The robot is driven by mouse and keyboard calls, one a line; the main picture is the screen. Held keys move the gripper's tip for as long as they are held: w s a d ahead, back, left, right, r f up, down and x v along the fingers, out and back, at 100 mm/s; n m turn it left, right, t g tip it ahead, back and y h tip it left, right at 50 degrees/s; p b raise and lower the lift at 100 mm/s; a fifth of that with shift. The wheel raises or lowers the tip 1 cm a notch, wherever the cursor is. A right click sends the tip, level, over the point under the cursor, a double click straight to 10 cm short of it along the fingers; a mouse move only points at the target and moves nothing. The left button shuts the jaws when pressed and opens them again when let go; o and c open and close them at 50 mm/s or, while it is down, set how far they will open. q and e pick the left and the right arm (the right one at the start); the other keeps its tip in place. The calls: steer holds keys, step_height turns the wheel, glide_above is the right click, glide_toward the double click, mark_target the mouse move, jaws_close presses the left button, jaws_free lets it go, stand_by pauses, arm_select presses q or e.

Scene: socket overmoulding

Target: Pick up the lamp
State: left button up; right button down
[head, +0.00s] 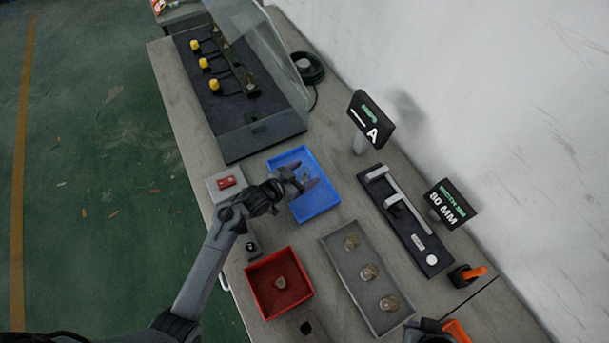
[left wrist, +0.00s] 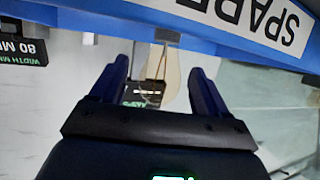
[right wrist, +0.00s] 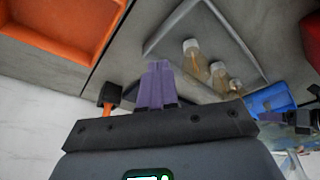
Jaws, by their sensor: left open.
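Another small rounded piece (head: 280,283) lies in the red bin. My left gripper (head: 308,186) is open over the blue bin (head: 318,204). In the left wrist view a pale, rounded, lamp-like shape (left wrist: 170,75) shows between its open fingers, not clearly held. My right gripper (right wrist: 156,88) has its fingers together, with nothing visible between them.
The blue bin's rim (left wrist: 140,28) and its SPARE label lie close to the left fingers. A red bin (head: 257,277) stands nearer. Sign stands (head: 372,120), a dark gauge rail (head: 405,222) and a glass-covered fixture (head: 232,95) occupy the bench. An orange bin (right wrist: 65,30) shows in the right wrist view.

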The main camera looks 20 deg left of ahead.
arm_select(q)
steer(key=shift+w+d+f, duration=0.15)
steer(key=shift+w, duration=0.15)
steer(key=c, duration=1)
